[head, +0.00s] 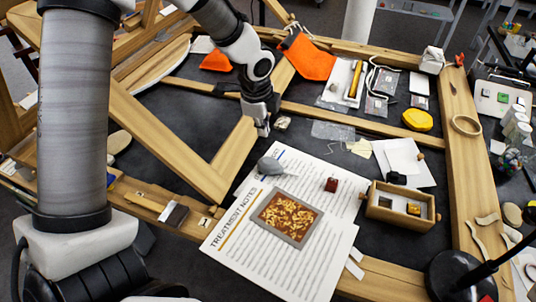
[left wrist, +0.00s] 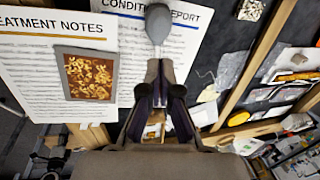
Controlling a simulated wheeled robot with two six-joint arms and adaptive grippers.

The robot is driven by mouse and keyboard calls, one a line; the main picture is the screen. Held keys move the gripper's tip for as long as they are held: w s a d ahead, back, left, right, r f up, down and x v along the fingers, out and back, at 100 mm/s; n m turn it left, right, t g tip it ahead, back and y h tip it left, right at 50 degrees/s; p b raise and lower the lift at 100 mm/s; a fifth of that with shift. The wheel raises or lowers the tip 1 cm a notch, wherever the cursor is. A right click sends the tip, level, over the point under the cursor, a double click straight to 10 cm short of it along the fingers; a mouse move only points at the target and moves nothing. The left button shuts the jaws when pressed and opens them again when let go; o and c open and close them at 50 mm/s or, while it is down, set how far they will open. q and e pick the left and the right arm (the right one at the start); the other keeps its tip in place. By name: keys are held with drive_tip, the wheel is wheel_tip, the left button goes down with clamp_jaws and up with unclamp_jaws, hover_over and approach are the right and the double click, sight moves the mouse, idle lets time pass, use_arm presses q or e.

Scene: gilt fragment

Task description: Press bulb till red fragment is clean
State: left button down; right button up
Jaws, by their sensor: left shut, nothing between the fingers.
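The grey bulb (head: 268,165) lies at the upper left of the printed sheets. It also shows in the left wrist view (left wrist: 158,22), just beyond my fingertips. A square fragment (head: 287,217), red-brown with many gold flakes in a grey frame, lies flat on the treatment notes; the left wrist view shows it too (left wrist: 86,78). A small dark red block (head: 331,185) sits on the paper right of it. My right gripper is not visible.
A wooden box (head: 401,206) with small items stands right of the sheets. Wooden frame bars (head: 237,155) cross the dark table. A yellow lump (head: 417,120), orange cloth (head: 307,57) and bagged tools lie farther back. A black lamp base (head: 460,277) stands front right.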

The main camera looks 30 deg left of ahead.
sight(267, 162)
use_arm(q)
drive_tip(key=f, duration=0.4)
drive_tip(key=w+f, duration=0.1)
drive_tip(key=f, duration=0.3)
drive_tip(key=w+f+p, duration=0.1)
drive_tip(key=f, duration=0.4)
drive_tip(key=shift+w+a, duration=0.1)
wheel_tip(267, 162, down, 2)
drive_tip(key=shift+b, duration=1.1)
drive_tip(key=shift+r, duration=0.1)
